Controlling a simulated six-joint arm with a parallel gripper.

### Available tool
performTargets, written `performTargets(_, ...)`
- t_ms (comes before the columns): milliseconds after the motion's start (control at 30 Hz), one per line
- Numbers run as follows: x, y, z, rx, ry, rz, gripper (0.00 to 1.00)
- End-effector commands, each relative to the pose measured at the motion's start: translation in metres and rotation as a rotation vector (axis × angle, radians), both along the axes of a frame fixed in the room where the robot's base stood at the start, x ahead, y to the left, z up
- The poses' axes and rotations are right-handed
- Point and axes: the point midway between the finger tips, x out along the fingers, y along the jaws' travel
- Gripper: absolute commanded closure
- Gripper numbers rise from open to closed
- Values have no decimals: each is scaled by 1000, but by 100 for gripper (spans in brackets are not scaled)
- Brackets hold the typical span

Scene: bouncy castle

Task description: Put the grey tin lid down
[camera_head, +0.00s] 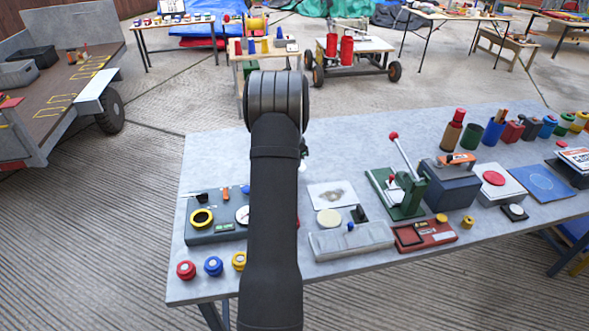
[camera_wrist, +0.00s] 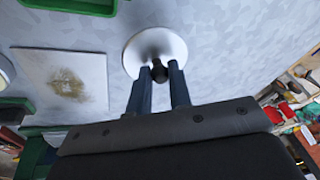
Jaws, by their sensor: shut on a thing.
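The grey tin lid (camera_wrist: 150,42) is a round pale disc with a small black knob (camera_wrist: 158,73), at the top middle of the wrist view. My gripper (camera_wrist: 159,76) is shut on this knob, with one blue-grey finger on either side. The lid is over the pale grey table top (camera_wrist: 220,45); I cannot tell whether it touches it. In the head view my arm hides the lid and most of the gripper.
A white sheet with a brown smudge (camera_wrist: 65,80) lies beside the lid; it also shows in the head view (camera_head: 345,189). Bare table top (camera_head: 350,150) shows behind the sheet.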

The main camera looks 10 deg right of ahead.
Motion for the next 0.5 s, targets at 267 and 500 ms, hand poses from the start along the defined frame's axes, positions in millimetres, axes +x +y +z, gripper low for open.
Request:
performTargets(267,0,0,-32,1,1,-1,100)
performTargets(500,1,0,-40,-1,-2,-1,100)
